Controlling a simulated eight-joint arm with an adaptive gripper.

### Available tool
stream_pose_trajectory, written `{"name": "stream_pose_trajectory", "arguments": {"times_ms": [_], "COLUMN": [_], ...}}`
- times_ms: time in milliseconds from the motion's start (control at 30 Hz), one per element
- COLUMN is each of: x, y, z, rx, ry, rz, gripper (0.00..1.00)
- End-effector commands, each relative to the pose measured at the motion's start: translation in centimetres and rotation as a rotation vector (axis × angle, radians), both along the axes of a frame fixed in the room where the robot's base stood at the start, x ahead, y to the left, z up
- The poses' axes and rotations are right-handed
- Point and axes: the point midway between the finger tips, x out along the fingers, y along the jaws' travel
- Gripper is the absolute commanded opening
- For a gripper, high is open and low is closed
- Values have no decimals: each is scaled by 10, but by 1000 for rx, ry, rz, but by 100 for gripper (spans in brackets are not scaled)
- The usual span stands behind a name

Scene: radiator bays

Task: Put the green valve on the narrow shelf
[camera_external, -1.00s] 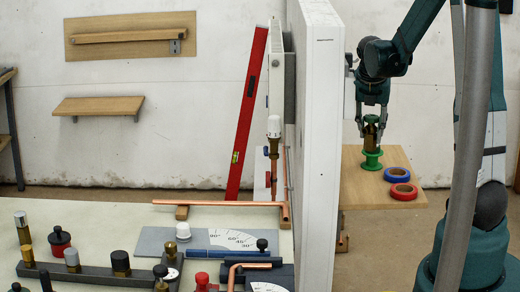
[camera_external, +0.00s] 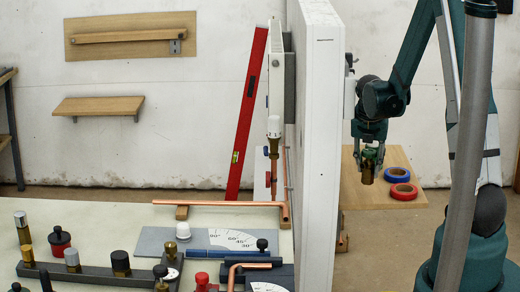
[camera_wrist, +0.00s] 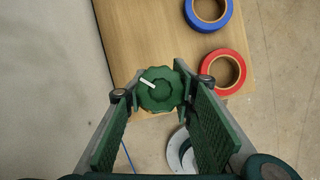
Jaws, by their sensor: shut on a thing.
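My gripper (camera_external: 369,146) is shut on the green valve (camera_wrist: 160,89), which has a scalloped green knob with a white mark. In the external view the valve's brass body (camera_external: 367,174) hangs below the fingers, roughly upright. It appears in front of the wooden board, right of the white radiator panel. On the back wall at left are two wooden shelves. The upper one is a thin ledge (camera_external: 125,37) on a backing board; the lower one is a short plank (camera_external: 98,105) with brackets. Which one is the narrow shelf I cannot tell for certain.
The tall white radiator panel (camera_external: 316,150) stands between my gripper and the wall shelves. A red level (camera_external: 247,115) leans at its left. Blue tape (camera_external: 397,174) and red tape (camera_external: 403,191) lie on the wooden board (camera_external: 357,196). The front workbench holds several fittings. Both shelves look empty.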

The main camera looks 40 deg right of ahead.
Motion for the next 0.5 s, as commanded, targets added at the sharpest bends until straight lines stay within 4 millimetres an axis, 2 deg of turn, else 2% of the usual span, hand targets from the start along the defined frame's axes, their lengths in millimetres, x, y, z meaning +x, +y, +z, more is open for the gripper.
{"name": "stream_pose_trajectory", "arguments": {"times_ms": [267,500], "x": [0,0], "y": [0,0], "z": [0,-14], "rx": [0,0], "ry": [0,0], "rz": [0,0], "gripper": [0,0]}}
